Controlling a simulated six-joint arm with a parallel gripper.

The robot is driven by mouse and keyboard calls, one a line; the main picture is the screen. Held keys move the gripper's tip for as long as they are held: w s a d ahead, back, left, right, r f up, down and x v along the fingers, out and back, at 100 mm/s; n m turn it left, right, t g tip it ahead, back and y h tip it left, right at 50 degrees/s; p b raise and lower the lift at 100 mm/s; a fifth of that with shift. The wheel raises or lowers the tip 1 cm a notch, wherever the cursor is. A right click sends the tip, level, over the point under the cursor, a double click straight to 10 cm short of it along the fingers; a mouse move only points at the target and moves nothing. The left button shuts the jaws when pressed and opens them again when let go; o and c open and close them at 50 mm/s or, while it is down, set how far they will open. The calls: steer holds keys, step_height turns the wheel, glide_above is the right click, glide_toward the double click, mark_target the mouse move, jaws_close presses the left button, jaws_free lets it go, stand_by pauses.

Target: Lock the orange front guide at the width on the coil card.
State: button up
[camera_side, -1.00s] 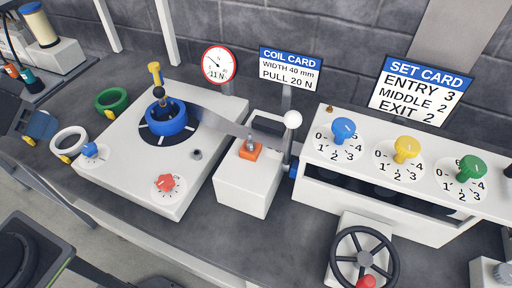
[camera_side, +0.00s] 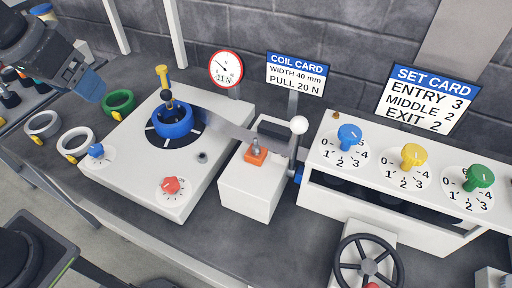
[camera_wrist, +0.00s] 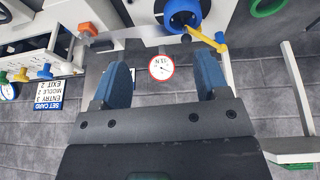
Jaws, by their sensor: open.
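The orange front guide (camera_side: 256,155) sits on top of a white block (camera_side: 248,190), with a small grey stud on it. A thin metal strip runs from the blue coil (camera_side: 173,121) towards it. The guide also shows at the upper left of the wrist view (camera_wrist: 88,28). The coil card (camera_side: 297,72) reads WIDTH 40 mm, PULL 20 N. My gripper (camera_wrist: 162,80) is open and empty, its two blue fingers apart. In the side view it is at the upper left, well away from the guide and above the bench.
A lever with a white ball (camera_side: 299,125) stands just right of the guide. A yellow-topped post (camera_side: 162,77) rises by the coil. A dial gauge (camera_side: 226,69) reads about 11 N. Blue, yellow and green knobs sit on the right housing (camera_side: 330,155), above a handwheel (camera_side: 367,262).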

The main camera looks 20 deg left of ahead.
steer(key=w+d+g, duration=0.1)
steer(key=w+d, duration=0.4)
steer(key=w, duration=0.1)
steer(key=g, duration=0.3)
glide_above(256, 143)
step_height(256, 143, down, 7)
steer(key=shift+y, duration=0.3)
step_height(256, 143, down, 14)
steer(key=shift+r, duration=0.1)
steer(key=shift+c, duration=0.5)
